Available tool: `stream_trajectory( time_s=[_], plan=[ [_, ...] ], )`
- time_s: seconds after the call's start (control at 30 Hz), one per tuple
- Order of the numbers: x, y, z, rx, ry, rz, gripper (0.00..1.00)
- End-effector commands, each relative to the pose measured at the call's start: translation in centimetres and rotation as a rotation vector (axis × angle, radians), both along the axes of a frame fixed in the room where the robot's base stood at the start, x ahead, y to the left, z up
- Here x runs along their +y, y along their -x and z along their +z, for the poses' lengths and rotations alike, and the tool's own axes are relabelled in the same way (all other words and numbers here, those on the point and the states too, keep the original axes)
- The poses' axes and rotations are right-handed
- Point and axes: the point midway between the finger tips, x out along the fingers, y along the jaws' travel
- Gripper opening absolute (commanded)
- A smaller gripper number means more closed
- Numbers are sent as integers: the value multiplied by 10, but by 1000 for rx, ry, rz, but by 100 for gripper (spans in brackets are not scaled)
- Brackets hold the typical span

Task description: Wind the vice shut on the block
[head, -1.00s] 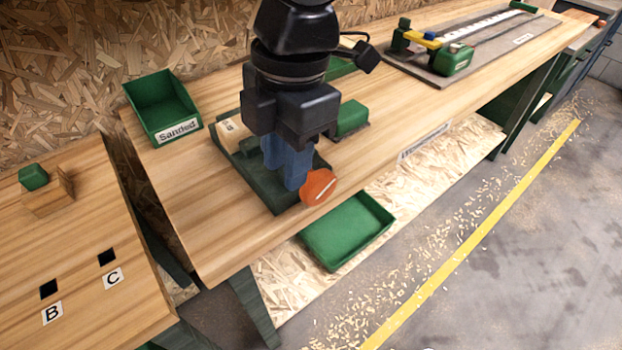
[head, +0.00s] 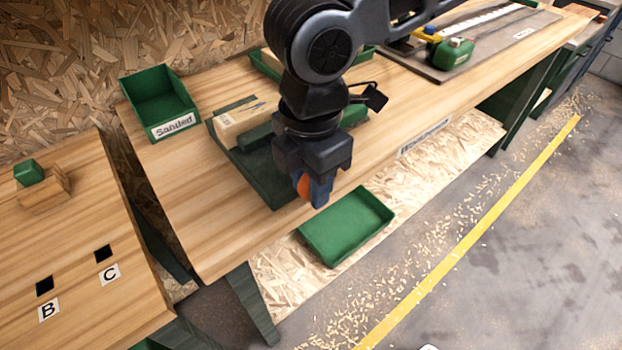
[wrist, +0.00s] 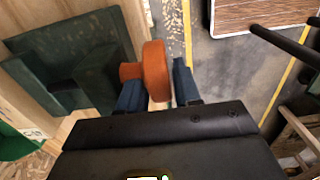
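The dark green vice (head: 268,180) sits on the long wooden bench and also shows at the left of the wrist view (wrist: 80,70). A pale wooden block (head: 245,121) lies at its far side; its contact with the jaws is partly hidden by my arm. The vice's orange hand wheel (wrist: 157,70) faces the bench's front edge; in the head view the wheel (head: 303,187) is mostly covered by my gripper (head: 314,190). In the wrist view my gripper (wrist: 158,85) is open, its blue fingers on either side of the wheel, with a gap at the right finger.
A green "Sanded" bin (head: 160,104) stands at the back left of the bench. An empty green tray (head: 347,226) lies below the front edge. A grey board with a green tool (head: 450,52) is farther right. A separate table (head: 75,250) stands left.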

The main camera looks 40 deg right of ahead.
Motion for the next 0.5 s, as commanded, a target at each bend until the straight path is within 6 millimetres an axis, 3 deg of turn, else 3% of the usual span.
stream_trajectory(
  time_s=[0.17,0.5],
  plan=[
    [0,0,0,0,0,0,31],
    [0,0,0,0,0,0,0]
  ],
)
